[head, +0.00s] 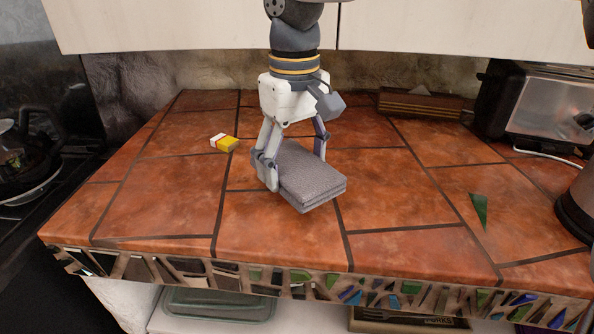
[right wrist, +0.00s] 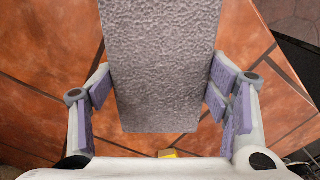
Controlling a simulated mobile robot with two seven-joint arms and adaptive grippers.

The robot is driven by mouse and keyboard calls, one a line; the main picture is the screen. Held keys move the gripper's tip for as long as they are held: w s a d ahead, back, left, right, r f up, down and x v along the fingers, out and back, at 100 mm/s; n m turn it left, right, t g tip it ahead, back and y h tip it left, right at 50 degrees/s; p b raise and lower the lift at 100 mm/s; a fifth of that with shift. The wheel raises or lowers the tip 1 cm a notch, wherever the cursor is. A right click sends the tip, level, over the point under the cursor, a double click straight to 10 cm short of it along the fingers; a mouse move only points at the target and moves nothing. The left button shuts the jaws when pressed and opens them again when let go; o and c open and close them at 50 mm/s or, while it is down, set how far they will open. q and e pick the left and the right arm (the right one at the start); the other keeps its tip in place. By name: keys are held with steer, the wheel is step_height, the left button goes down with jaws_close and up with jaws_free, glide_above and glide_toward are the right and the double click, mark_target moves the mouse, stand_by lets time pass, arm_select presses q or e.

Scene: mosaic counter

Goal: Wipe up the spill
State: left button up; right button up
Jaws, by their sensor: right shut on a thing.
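A grey, textured folded cloth (head: 312,178) is at the middle of the tiled counter (head: 400,195). My right gripper (head: 294,163) comes down from above and is shut on the cloth, with one finger on each side. In the right wrist view the cloth (right wrist: 162,60) lies between the purple finger pads of the right gripper (right wrist: 160,88). The cloth is flat and low over the tiles; I cannot tell whether it touches them. I make out no distinct spill; the tiles under the cloth are hidden. My left gripper is not in view.
A toaster (head: 545,105) and a brown slatted block (head: 420,104) stand at the back right. A green shard (head: 479,210) lies on the right. The front tiles are clear up to the mosaic edge (head: 300,282).

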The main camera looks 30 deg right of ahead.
steer(key=shift+r, duration=1.7)
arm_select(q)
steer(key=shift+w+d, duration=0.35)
